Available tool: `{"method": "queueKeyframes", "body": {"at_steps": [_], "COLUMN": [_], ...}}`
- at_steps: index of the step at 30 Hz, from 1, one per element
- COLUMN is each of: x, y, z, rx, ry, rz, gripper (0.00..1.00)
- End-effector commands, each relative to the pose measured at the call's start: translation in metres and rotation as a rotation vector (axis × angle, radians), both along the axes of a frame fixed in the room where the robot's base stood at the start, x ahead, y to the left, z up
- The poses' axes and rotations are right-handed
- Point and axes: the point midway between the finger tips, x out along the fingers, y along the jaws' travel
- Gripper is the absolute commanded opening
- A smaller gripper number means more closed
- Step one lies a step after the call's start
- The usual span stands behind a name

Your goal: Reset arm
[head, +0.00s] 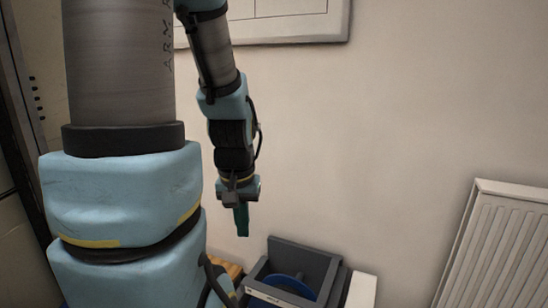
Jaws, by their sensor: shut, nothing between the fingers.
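My arm fills the left side of the head view, with large grey and light-blue links close to the camera. My gripper (241,219) hangs at the end of the arm, pointing down, left of the picture's middle. Its teal fingers are together, with nothing between them. It is in front of the pale wall and appears above and to the left of a grey bin. From this one view I cannot tell its distance to the wall or the bin.
The dark grey open bin (318,262) at the bottom holds something blue and round (290,285). A white box-like surface (362,290) stands to its right. A white radiator (505,250) is at the lower right. A framed board (290,20) hangs on the wall (400,120).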

Motion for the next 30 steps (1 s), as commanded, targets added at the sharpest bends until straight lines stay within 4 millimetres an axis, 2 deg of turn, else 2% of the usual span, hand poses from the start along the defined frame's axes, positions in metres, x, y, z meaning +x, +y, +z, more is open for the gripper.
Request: {"method": "queueKeyframes", "body": {"at_steps": [1, 5, 12, 18, 24, 30], "x": [0.000, 0.000, 0.001, 0.001, 0.001, 0.001], "y": [0.000, 0.000, 0.000, 0.000, 0.000, 0.000], "z": [0.023, 0.058, 0.136, 0.186, 0.206, 0.206], "rx": [0.000, 0.000, 0.000, 0.000, 0.000, 0.000], "ry": [0.000, 0.000, 0.000, 0.000, 0.000, 0.000], "rz": [-0.001, -0.002, -0.003, -0.003, -0.003, -0.003], "gripper": [0.00, 0.00, 0.00, 0.00, 0.00, 0.00]}}
